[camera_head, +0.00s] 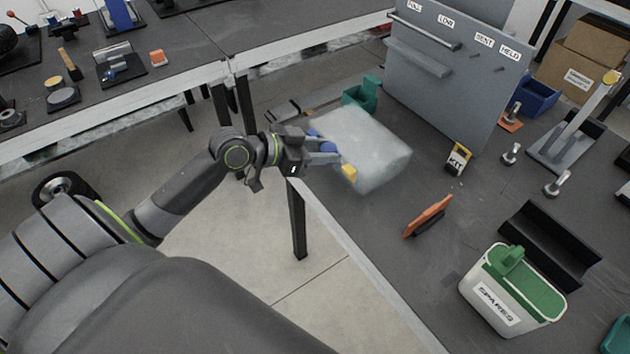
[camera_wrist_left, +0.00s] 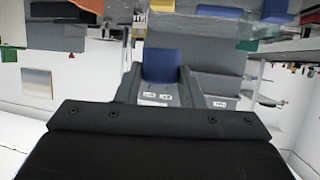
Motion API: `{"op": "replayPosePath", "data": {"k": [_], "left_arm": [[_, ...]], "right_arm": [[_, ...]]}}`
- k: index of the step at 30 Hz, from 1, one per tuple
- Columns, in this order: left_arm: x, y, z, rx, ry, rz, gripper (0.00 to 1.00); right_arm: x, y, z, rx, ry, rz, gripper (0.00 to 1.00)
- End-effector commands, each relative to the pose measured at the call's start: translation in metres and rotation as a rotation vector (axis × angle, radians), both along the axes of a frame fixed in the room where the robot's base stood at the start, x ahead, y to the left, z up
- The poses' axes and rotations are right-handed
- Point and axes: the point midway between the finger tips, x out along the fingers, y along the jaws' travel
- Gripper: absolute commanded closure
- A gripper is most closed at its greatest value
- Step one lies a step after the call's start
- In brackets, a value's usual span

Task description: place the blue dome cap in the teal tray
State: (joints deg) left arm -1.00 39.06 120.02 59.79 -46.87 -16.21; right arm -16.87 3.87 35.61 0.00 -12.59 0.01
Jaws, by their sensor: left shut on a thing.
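My left gripper (camera_head: 323,152) is at the near left edge of the right-hand bench. It is shut on a blue piece, which I take for the blue dome cap (camera_head: 328,147); in the left wrist view the blue cap (camera_wrist_left: 162,65) shows between the fingers. Its dome shape cannot be made out. A teal container (camera_head: 360,94) stands behind the cloudy box, partly hidden by it. Another teal thing (camera_head: 616,338) is cut off at the lower right corner. I cannot tell which is the teal tray. My right gripper is not in view.
A grey labelled panel (camera_head: 455,75) stands behind. An orange plate (camera_head: 428,216) and a white SPARES bin (camera_head: 490,303) stand to the right. Bare bench lies between them.

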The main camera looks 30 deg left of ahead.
Motion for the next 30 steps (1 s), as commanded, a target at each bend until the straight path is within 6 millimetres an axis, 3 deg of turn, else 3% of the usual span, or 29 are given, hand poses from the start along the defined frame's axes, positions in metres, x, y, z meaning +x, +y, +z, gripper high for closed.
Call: {"op": "replayPosePath", "data": {"k": [1,4,8,15,27,30], "left_arm": [[0.010,0.014,-0.021,0.003,-0.002,0.053,0.87],[0.024,0.035,-0.036,0.006,-0.009,0.130,0.87],[0.033,0.047,-0.049,0.006,-0.015,0.176,0.87],[0.033,0.048,-0.092,0.003,-0.013,0.183,0.87],[0.032,0.048,-0.138,0.006,-0.015,0.181,0.87],[0.032,0.048,-0.142,0.008,-0.016,0.180,0.87]], "right_arm": [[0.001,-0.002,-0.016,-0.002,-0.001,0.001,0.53],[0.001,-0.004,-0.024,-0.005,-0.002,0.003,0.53],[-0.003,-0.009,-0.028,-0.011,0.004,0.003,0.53],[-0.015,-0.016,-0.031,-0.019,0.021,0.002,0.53],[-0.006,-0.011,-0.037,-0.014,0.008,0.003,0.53],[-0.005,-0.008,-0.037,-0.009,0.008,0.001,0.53]]}}
